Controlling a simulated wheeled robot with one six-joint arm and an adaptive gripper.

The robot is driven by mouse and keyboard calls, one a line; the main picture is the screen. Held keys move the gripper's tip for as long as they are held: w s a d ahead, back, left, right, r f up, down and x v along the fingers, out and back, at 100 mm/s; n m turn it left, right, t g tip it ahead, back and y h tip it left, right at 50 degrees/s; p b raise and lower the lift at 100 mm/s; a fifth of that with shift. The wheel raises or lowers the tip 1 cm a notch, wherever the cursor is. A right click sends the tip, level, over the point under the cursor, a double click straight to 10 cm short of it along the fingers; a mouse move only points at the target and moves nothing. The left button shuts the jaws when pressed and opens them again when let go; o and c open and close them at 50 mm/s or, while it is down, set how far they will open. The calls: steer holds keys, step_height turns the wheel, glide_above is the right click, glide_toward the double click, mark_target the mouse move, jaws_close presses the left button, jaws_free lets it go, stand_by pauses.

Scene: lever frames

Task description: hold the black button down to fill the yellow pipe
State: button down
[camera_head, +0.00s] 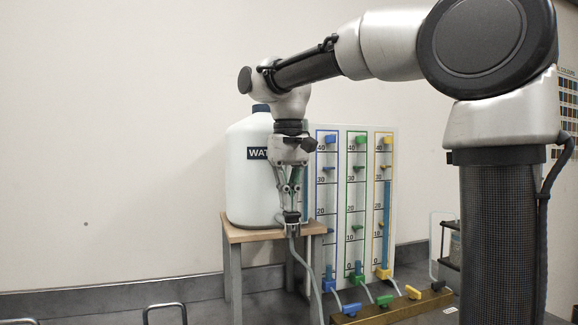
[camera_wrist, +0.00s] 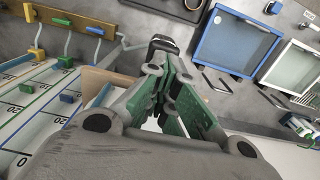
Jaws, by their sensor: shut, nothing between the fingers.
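The black button (camera_head: 438,285) is at the right end of a brown block, in the head view. The yellow pipe (camera_head: 386,225) is the rightmost of three on a white panel. It holds blue liquid up to near the 30 mark, a little below a yellow marker (camera_head: 386,168). My gripper (camera_head: 292,216) is shut and empty, pointing down in front of the water jug's stand, left of the pipes and well apart from the button. Its closed fingers (camera_wrist: 166,82) fill the middle of the wrist view. I cannot make out the black button there.
Blue, green and yellow handles (camera_head: 384,300) share the brown block (camera_head: 395,309). A white water jug (camera_head: 248,180) stands on a wooden-topped stand (camera_head: 250,235). A grey hose (camera_head: 304,262) hangs below my gripper. Blue (camera_wrist: 237,40) and white trays show at right in the wrist view.

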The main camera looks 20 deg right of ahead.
step_height(320, 180, up, 11)
steer(key=shift+s+r, duration=0.15)
steer(key=shift+s, duration=0.05)
stand_by(1.5)
steer(key=s+d+f+t, duration=0.1)
steer(key=s+d+f, duration=0.4)
steer(key=f, duration=0.3)
steer(key=s+d+f+t, duration=0.2)
steer(key=s+d+f, duration=0.3)
steer(key=s+f, duration=0.2)
steer(key=s+d+f+t, duration=0.1)
steer(key=s+d+f, duration=0.4)
steer(key=f, duration=0.6)
steer(key=shift+s+f+t, duration=0.25)
steer(key=shift+s+t, duration=0.05)
steer(key=shift+s, duration=0.25)
stand_by(1.6)
